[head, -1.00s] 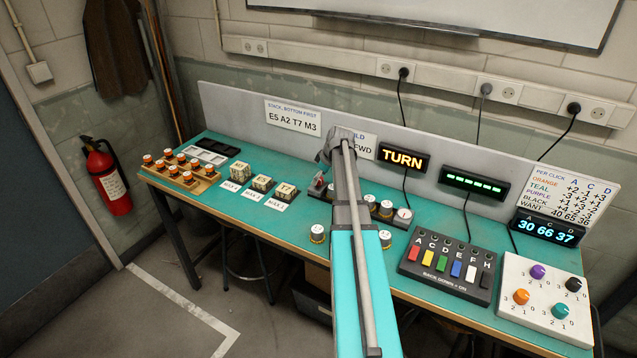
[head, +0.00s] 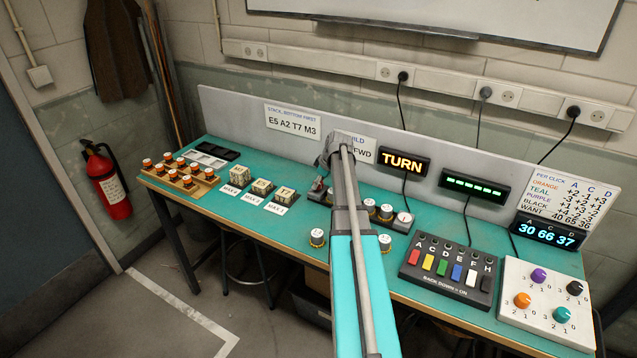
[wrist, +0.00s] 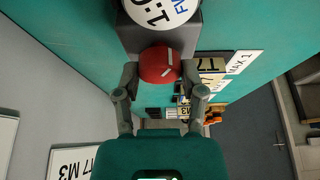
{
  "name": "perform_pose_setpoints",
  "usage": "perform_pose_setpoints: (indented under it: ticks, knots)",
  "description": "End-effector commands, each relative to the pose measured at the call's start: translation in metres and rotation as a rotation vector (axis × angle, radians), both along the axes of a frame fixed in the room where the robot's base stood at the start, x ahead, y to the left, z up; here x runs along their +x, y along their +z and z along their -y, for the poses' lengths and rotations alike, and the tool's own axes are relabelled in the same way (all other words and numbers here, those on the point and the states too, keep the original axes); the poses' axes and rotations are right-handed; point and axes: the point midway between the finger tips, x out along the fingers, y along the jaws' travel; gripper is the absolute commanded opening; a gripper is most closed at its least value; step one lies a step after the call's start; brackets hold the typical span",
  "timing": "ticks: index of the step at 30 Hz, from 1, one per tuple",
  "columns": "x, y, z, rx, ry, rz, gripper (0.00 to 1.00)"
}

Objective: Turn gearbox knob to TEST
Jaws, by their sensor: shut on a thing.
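The gearbox's red knob (wrist: 160,65) with a white pointer line is in the wrist view, on a dark grey block (wrist: 158,38). My gripper (wrist: 160,74) has a fingertip on each side of the knob and is shut on it. I cannot make out a TEST mark. In the head view my arm hides most of the gearbox and my gripper's fingertips.
Several silver-and-gold parts (head: 317,237) stand around my arm on the teal bench (head: 225,222). A switch box (head: 447,268) and a white knob panel (head: 545,305) are at right. Cubes (head: 262,187) and an orange-topped rack (head: 180,180) are at left. A grey back panel (head: 235,108) runs behind.

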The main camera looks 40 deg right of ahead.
Motion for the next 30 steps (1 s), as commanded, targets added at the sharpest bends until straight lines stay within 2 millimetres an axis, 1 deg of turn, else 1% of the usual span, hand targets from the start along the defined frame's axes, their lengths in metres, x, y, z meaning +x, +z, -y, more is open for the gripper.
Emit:
perform_pose_setpoints:
  ticks: [8,14,20,30]
  knots:
    - [-0.0013,-0.0002,-0.0010,0.008,-0.029,-0.002,0.05]
    - [-0.0017,-0.0003,-0.0018,0.007,-0.109,-0.001,0.05]
    - [-0.0018,-0.0002,-0.0028,0.007,-0.248,-0.002,0.05]
    - [-0.0016,-0.0004,-0.0032,0.006,-0.548,-0.002,0.05]
